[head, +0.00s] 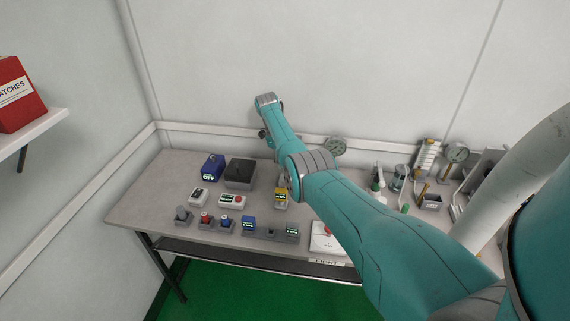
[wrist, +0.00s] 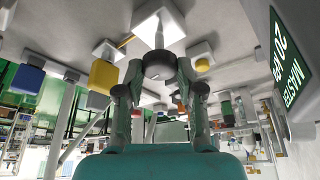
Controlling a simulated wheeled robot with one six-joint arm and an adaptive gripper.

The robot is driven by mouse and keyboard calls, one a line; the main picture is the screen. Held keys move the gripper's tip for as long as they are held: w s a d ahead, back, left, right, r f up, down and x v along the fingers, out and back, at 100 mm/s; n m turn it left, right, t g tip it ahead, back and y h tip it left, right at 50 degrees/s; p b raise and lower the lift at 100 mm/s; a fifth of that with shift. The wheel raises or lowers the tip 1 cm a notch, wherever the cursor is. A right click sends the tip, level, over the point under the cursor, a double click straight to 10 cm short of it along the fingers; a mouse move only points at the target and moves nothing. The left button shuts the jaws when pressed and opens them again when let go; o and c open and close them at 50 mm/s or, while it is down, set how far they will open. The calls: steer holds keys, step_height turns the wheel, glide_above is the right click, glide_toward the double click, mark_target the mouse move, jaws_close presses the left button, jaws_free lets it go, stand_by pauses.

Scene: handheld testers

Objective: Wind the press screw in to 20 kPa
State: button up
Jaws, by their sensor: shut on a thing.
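In the wrist view, which looks upside down, my gripper (wrist: 160,75) is shut on a dark round knob (wrist: 158,63), one finger on each side. I take this knob to be the press screw's handle. A light grey shaft (wrist: 158,38) runs from it to a pale block (wrist: 172,21). A dark green display (wrist: 287,62) with white letters stands at the right and seems to read MASTER and 20 kPa; it is cut by the frame edge. In the head view my arm hides the gripper and the knob.
Several small posts and testers line the front. Gauges and bottles crowd the right end. The left bench corner is clear.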

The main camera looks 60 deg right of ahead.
steer(key=shift+d+r+m+y, duration=0.1)
steer(key=shift+m+y, duration=0.2)
steer(key=shift+m, duration=0.6)
steer(key=o, duration=1.2)
steer(key=shift+c, duration=0.2)
